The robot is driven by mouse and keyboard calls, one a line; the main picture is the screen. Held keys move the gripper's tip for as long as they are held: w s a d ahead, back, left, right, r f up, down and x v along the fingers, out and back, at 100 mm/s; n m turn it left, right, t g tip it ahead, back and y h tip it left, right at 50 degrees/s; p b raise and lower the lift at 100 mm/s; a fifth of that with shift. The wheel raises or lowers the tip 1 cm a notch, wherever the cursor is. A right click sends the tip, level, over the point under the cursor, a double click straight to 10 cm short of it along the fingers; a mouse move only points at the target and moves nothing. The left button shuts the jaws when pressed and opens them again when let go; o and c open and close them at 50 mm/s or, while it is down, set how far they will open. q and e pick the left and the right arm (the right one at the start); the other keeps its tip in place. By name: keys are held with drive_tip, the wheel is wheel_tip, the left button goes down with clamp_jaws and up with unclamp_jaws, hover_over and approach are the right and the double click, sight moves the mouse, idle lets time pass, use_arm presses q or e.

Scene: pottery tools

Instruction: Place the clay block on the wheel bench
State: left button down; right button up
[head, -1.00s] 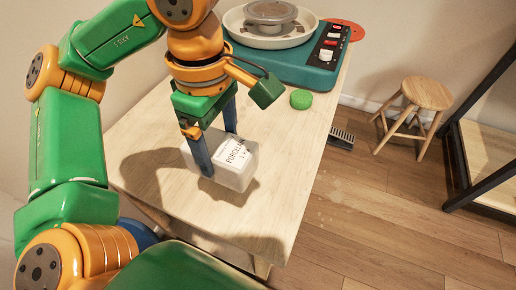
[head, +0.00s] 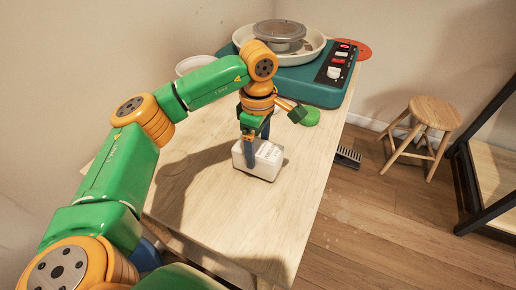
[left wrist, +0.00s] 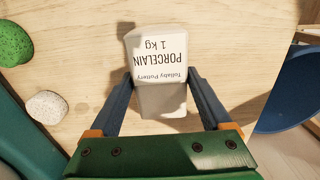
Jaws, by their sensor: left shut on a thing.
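The clay block (head: 270,161) is a white package, labelled "PORCELAIN 1 kg" in the left wrist view (left wrist: 160,52). My left gripper (head: 257,155) is shut on it, one finger on each side. The block is upright, over the middle of the wooden wheel bench (head: 215,185). It is low over the bench top; I cannot tell whether it touches. The pottery wheel (head: 283,30) stands at the bench's far end, beyond the block. My right gripper is not in view.
A green sponge (head: 311,118) lies on the bench just beyond my gripper, and a pale stone-like piece (left wrist: 46,107) shows beside it. A white bowl (head: 194,64) is at the back left. The near bench is clear.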

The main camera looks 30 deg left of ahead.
sight(258, 148)
use_arm(q)
drive_tip(key=shift+f, duration=0.35)
unclamp_jaws()
wheel_tip(258, 148, up, 12)
drive_tip(key=p, duration=0.2)
drive_tip(key=shift+p, duration=0.3)
drive_tip(key=shift+s+r, duration=0.1)
drive_tip(key=shift+r, duration=0.05)
